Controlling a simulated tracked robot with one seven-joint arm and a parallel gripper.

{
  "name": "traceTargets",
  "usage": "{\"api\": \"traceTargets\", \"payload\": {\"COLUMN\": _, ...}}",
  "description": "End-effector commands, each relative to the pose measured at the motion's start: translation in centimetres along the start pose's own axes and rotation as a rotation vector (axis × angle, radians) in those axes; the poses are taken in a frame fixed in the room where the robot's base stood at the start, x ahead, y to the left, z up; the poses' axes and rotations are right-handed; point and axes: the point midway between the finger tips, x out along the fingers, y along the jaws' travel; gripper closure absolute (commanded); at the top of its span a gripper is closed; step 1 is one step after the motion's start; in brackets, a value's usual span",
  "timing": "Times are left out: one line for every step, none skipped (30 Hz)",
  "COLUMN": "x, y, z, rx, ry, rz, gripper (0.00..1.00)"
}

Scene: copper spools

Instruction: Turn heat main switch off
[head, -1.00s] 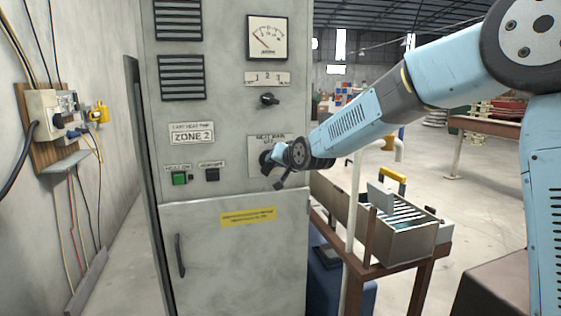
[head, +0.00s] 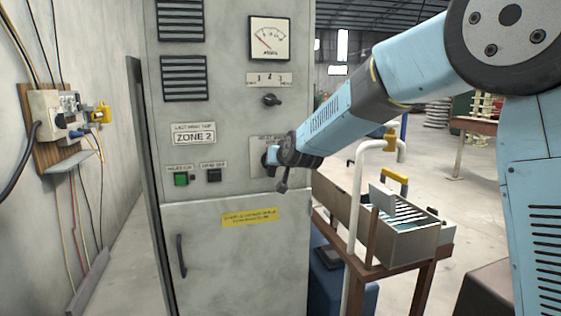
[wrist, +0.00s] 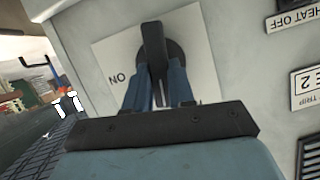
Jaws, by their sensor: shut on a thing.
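The heat main switch is a black rotary handle (wrist: 153,45) on a round black base, set on a pale plate (wrist: 110,52) on the grey cabinet. In the wrist view the lettering is upside down; "ON" shows left of the handle, and any other marking is hidden by my fingers. My gripper (wrist: 158,78) is shut on the handle, with a blue finger on each side. In the head view my gripper (head: 271,158) is against the cabinet and covers most of the switch; part of its plate (head: 257,147) shows.
On the cabinet (head: 235,270) are a gauge (head: 269,39), a selector knob (head: 271,100), a green button (head: 181,179) and a black button (head: 213,175). A pale pipe (head: 357,200) and a brown-framed stand with a metal box (head: 405,240) are at the right.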

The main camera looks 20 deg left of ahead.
Motion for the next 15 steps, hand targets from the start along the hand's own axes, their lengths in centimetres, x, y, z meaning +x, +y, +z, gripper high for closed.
{"api": "traceTargets", "payload": {"x": 0.34, "y": -0.51, "z": 0.66, "rx": -0.018, "ry": -0.011, "rz": 0.001, "gripper": 1.0}}
{"api": "traceTargets", "payload": {"x": 0.34, "y": -0.48, "z": 0.66, "rx": -0.027, "ry": -0.011, "rz": 0.005, "gripper": 1.0}}
{"api": "traceTargets", "payload": {"x": 0.34, "y": -0.49, "z": 0.67, "rx": -0.04, "ry": -0.012, "rz": 0.011, "gripper": 1.0}}
{"api": "traceTargets", "payload": {"x": 0.34, "y": -0.48, "z": 0.68, "rx": -0.049, "ry": -0.012, "rz": 0.014, "gripper": 1.0}}
{"api": "traceTargets", "payload": {"x": 0.34, "y": -0.48, "z": 0.69, "rx": -0.058, "ry": -0.012, "rz": 0.018, "gripper": 1.0}}
{"api": "traceTargets", "payload": {"x": 0.34, "y": -0.45, "z": 0.69, "rx": -0.07, "ry": -0.012, "rz": 0.023, "gripper": 1.0}}
{"api": "traceTargets", "payload": {"x": 0.34, "y": -0.47, "z": 0.69, "rx": -0.078, "ry": -0.012, "rz": 0.027, "gripper": 1.0}}
{"api": "traceTargets", "payload": {"x": 0.34, "y": -0.43, "z": 0.69, "rx": -0.085, "ry": -0.012, "rz": 0.031, "gripper": 1.0}}
{"api": "traceTargets", "payload": {"x": 0.34, "y": -0.44, "z": 0.7, "rx": -0.096, "ry": -0.012, "rz": 0.035, "gripper": 1.0}}
{"api": "traceTargets", "payload": {"x": 0.34, "y": -0.4, "z": 0.69, "rx": -0.103, "ry": -0.012, "rz": 0.038, "gripper": 1.0}}
{"api": "traceTargets", "payload": {"x": 0.34, "y": -0.38, "z": 0.69, "rx": -0.11, "ry": -0.012, "rz": 0.041, "gripper": 1.0}}
{"api": "traceTargets", "payload": {"x": 0.34, "y": -0.39, "z": 0.7, "rx": -0.118, "ry": -0.012, "rz": 0.045, "gripper": 1.0}}
{"api": "traceTargets", "payload": {"x": 0.34, "y": -0.33, "z": 0.69, "rx": -0.125, "ry": -0.012, "rz": 0.048, "gripper": 1.0}}
{"api": "traceTargets", "payload": {"x": 0.33, "y": -0.35, "z": 0.7, "rx": -0.13, "ry": -0.012, "rz": 0.05, "gripper": 1.0}}
{"api": "traceTargets", "payload": {"x": 0.33, "y": -0.33, "z": 0.7, "rx": -0.136, "ry": -0.012, "rz": 0.053, "gripper": 1.0}}
